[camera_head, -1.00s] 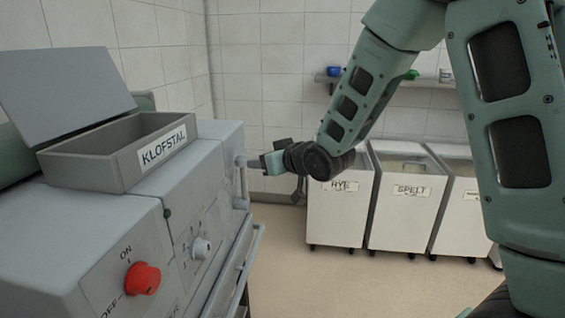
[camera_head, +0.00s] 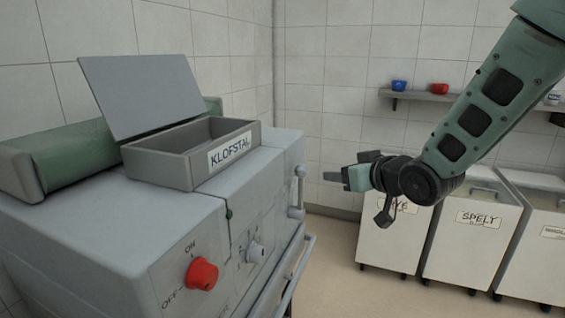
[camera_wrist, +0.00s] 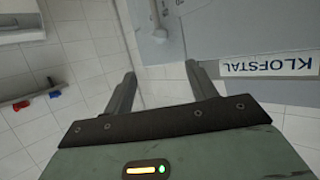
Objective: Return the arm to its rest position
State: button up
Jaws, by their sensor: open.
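My gripper (camera_head: 335,177) is at the end of my arm, which reaches in from the upper right in the head view. It is in the air to the right of the grey machine (camera_head: 150,230), apart from it. In the wrist view my gripper (camera_wrist: 160,95) shows two dark fingers spread apart with nothing between them. The grey box labelled KLOFSTAL (camera_head: 190,170) sits on top of the machine with its lid (camera_head: 135,95) raised. Its label (camera_wrist: 268,66) also shows upside down in the wrist view.
White bins (camera_head: 470,240) stand along the back wall. Floor is clear between machine and bins.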

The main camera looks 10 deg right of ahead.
jog(key=s+a+f+n+g+p, duration=0.25)
jog(key=s+a+g, duration=0.35)
jog(key=s+a, duration=0.4)
jog(key=s+a+n+g+h+p, duration=0.2)
jog(key=s+a+g, duration=0.2)
jog(key=s, duration=1.6)
jog(key=g, duration=0.3)
jog(key=shift+s+f+n+h, duration=0.3)
jog(key=shift+s+f+n, duration=0.05)
jog(key=shift+s+f, duration=0.05)
jog(key=shift+a, duration=0.1)
